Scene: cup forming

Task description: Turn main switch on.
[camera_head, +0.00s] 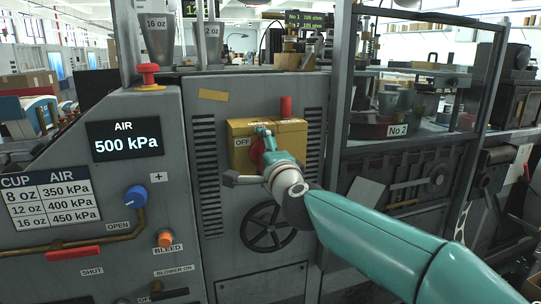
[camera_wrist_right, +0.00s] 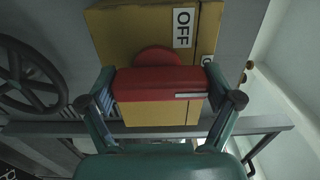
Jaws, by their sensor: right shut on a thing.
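The main switch is a yellow box (camera_head: 290,135) on the grey cabinet front, with an OFF label (camera_head: 242,142) on its left part. A red handle (camera_head: 257,152) shows on the box front, partly hidden by my right gripper (camera_head: 262,145). In the right wrist view the red handle (camera_wrist_right: 160,82) lies between the two fingers of my right gripper (camera_wrist_right: 160,90), which is shut on it. The OFF label (camera_wrist_right: 183,28) is beside the handle there. My left gripper is not in view.
A black handwheel (camera_head: 268,226) sits below the box. To the left are an AIR display reading 500 kPa (camera_head: 126,138), a blue knob (camera_head: 136,196), an orange bleed knob (camera_head: 165,238) and a red push button (camera_head: 149,72). A framed cage (camera_head: 340,95) stands to the right.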

